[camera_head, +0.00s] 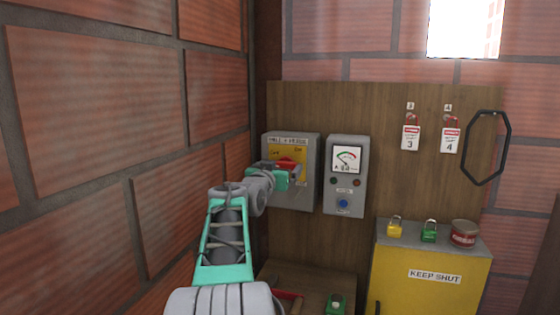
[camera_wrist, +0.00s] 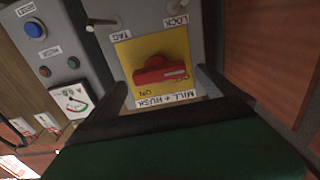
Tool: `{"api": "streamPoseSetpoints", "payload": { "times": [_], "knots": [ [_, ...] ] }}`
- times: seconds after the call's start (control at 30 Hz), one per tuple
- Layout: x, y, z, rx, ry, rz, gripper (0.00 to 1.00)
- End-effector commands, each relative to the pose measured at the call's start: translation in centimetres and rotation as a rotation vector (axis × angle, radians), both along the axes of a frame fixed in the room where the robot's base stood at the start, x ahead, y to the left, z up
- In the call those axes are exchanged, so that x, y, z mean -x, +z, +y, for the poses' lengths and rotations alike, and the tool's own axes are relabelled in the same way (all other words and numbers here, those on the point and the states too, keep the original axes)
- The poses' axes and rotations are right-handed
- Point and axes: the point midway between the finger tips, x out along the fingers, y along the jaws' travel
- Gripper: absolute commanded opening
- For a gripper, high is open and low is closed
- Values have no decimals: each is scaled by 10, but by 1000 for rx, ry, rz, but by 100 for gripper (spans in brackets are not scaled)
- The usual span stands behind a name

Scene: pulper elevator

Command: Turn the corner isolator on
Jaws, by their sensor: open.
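The corner isolator is a grey box (camera_head: 307,150) on the wooden board, labelled "MILL + HUSK", with a yellow plate (camera_wrist: 183,52) and a red rotary handle (camera_wrist: 153,72). In the wrist view the picture is upside down; the handle lies roughly across, its white mark toward the right. "ON" is at lower left of the plate, and small lettering, seemingly "OFF", is at the right. My gripper (camera_wrist: 162,88) is open, with one dark finger on each side of the handle, and I see no clear contact. In the head view my gripper (camera_head: 287,174) partly covers the box front.
A grey meter box (camera_head: 345,190) with a dial and blue button stands just right of the isolator. A brick wall (camera_head: 95,90) is close on the left. Tags (camera_head: 410,138) hang above.

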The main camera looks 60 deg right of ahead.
Motion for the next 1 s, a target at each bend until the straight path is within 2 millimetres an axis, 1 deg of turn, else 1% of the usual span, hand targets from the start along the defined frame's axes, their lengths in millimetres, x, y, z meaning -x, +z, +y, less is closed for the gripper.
{"api": "streamPoseSetpoints", "payload": {
  "times": [0.03, 0.13, 0.4, 1.0],
  "knots": [
    [-1, 3, -8, -1, -1, 1, 98],
    [-2, 2, -17, 0, -1, 0, 98],
    [-2, 0, -20, 0, -2, 0, 98],
    [-1, 0, -20, -1, -2, 0, 49]
  ]
}}
